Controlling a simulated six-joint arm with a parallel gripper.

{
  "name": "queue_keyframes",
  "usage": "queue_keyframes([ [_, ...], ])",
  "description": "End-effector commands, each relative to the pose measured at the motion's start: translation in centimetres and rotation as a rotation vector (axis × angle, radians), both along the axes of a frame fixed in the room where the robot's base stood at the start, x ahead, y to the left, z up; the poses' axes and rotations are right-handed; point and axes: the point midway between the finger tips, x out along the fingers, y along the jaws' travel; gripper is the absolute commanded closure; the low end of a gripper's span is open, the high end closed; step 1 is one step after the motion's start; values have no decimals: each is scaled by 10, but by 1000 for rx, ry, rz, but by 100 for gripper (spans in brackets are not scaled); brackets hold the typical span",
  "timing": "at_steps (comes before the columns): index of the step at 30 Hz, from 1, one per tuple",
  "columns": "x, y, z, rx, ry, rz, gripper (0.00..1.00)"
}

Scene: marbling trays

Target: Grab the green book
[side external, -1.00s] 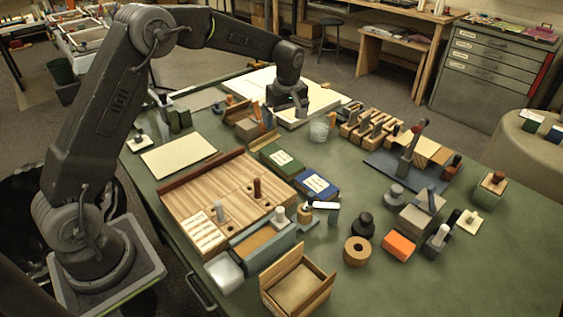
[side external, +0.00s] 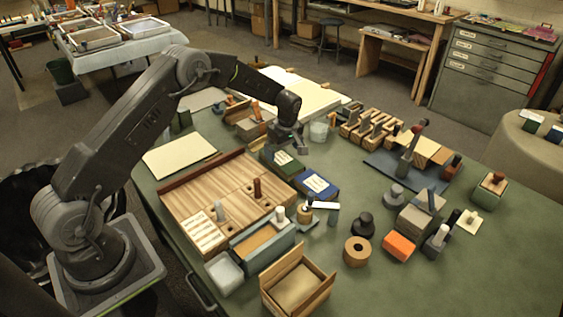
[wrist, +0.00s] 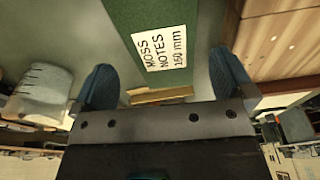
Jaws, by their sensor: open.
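The green book (side external: 281,162) lies flat on the green table, beside the blue book (side external: 316,185).
A wooden tray (side external: 186,191) with pegs stands left of the books. A wooden holder (side external: 250,125) is close on the gripper's left, and a clear cup (side external: 319,131) is on its right.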

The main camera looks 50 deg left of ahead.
Motion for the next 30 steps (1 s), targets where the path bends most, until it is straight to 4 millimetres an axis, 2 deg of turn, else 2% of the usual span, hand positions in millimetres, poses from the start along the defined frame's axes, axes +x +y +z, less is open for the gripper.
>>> queue_keyframes([
  [3,-2,3,-20,-1,4,1,0],
  [7,-2,6,-37,0,2,0,0],
  [11,-2,7,-44,1,1,0,0],
  [17,-2,7,-44,1,0,0,0],
  [30,-2,7,-43,1,0,0,41],
])
